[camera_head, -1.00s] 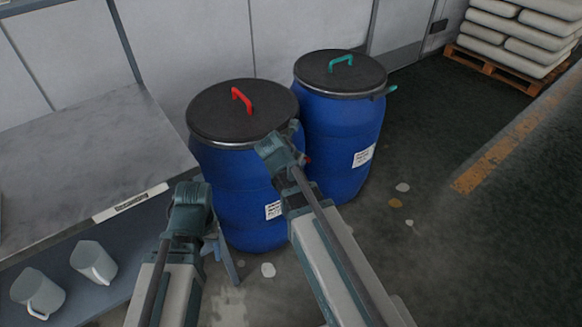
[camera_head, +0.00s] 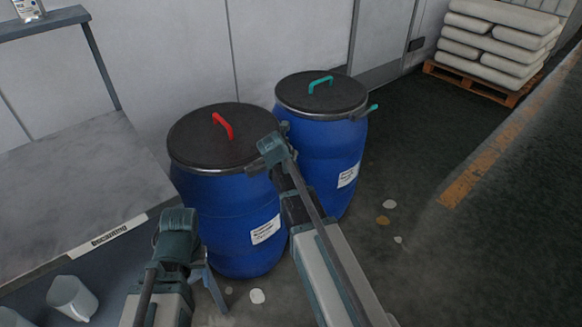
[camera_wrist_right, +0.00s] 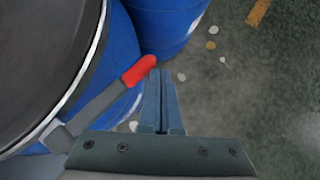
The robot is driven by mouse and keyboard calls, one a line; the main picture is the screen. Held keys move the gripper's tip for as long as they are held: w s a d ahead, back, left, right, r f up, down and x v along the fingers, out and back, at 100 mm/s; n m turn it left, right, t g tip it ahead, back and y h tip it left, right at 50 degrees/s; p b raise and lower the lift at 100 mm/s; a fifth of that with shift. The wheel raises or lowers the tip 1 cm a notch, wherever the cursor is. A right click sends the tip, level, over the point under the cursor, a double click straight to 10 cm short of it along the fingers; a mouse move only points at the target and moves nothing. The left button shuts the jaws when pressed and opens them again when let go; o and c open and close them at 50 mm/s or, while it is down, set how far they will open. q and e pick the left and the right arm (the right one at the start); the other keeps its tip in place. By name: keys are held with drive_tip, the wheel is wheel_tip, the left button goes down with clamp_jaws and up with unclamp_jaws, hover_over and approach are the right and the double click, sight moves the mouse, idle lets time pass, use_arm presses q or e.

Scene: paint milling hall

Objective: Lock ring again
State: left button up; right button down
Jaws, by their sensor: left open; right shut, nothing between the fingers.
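The blue drum (camera_head: 225,215) with a black lid and red handle (camera_head: 222,125) stands upright. A silver lock ring (camera_head: 205,171) runs around its lid edge. In the right wrist view the ring (camera_wrist_right: 88,70) carries a grey lever with a red tip (camera_wrist_right: 138,70), standing out from the rim at an angle. My right gripper (camera_wrist_right: 161,75) is shut and empty, its fingertips close beside the red tip; contact cannot be told. In the head view my right wrist hides the lever. My left gripper (camera_head: 213,286) is open and empty, low in front of the drum.
A second blue drum (camera_head: 330,150) with a teal handle and teal lever stands close behind to the right. A pallet of sacks (camera_head: 490,85) stands far right. Floor at right is open.

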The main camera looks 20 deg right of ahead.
drive_tip(key=shift+w+d, duration=0.1)
drive_tip(key=shift+w, duration=1.25)
